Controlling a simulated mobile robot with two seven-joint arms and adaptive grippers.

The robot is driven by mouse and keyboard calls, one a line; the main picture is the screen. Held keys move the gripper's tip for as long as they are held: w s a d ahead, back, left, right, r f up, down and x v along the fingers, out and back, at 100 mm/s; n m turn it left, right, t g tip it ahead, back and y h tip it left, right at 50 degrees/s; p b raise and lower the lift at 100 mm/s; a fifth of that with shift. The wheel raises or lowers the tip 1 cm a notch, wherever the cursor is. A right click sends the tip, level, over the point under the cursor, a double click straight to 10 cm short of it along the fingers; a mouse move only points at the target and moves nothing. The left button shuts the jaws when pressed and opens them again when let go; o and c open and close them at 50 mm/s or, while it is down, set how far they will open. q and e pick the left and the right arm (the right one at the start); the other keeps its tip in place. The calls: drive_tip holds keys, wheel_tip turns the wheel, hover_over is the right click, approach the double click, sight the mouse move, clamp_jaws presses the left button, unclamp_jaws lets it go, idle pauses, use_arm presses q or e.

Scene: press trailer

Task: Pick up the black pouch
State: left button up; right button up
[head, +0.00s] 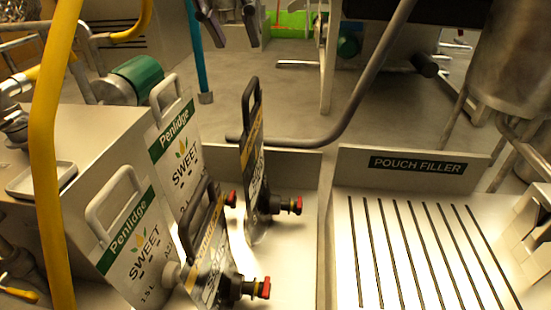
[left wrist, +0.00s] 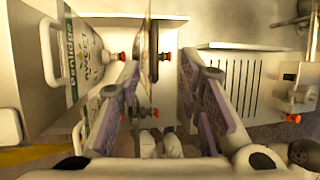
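Two black pouches with handles and red-capped spouts stand upright in a pale tray (head: 290,260). The far black pouch (head: 252,165) stands apart from the near black pouch (head: 208,250), which is beside the white pouches. My left gripper (head: 235,42) shows only its purple fingers at the top of the head view, above and beyond the pouches. In the left wrist view it (left wrist: 160,62) is open and empty, with a black pouch (left wrist: 153,45) seen edge-on between the fingertips. I cannot tell how far it is. The left finger hides part of the view. My right gripper is not in view.
Two white pouches (head: 175,150) labelled Penlidge Sweet stand left of the black ones. The pouch filler's slotted plate (head: 420,250) is at right. A yellow pipe (head: 48,150) rises at left, and a grey bar (head: 375,70) crosses behind the pouches.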

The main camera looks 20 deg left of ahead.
sight(250, 84)
use_arm(q)
drive_tip(key=x, duration=0.3)
drive_tip(key=s+x, duration=0.1)
drive_tip(key=x, duration=0.6)
drive_tip(key=shift+s+a+f, duration=0.1)
drive_tip(key=shift+a+f, duration=0.1)
drive_tip(key=shift+f, duration=0.5)
clamp_jaws()
